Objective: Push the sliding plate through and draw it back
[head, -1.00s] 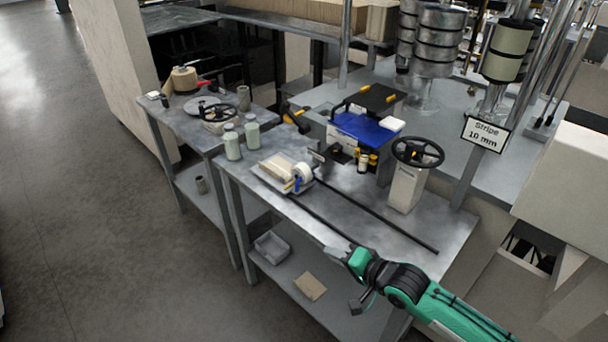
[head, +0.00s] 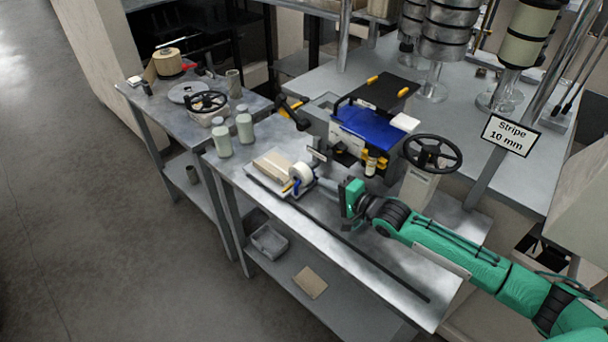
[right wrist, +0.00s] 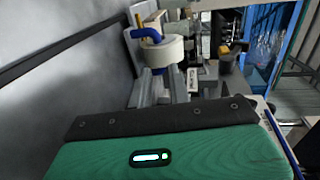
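A blue plate (head: 362,127) lies on the machine at the back of the steel table, below a raised black plate (head: 385,88) with yellow parts. I cannot tell for certain which part is the sliding plate. My right gripper (head: 322,184) is low over the table, in front of the machine and apart from the blue plate. Its fingers point left toward a white roll (head: 301,174) on a tray. In the right wrist view the fingers (right wrist: 163,85) stand slightly apart with nothing seen between them, and the white roll (right wrist: 160,48) is just beyond. My left gripper is out of view.
A handwheel (head: 432,154) on a pale post stands right of the machine, close behind my right arm. The tray also holds a pale block (head: 272,164). A dark bar (head: 370,255) runs along the table front.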

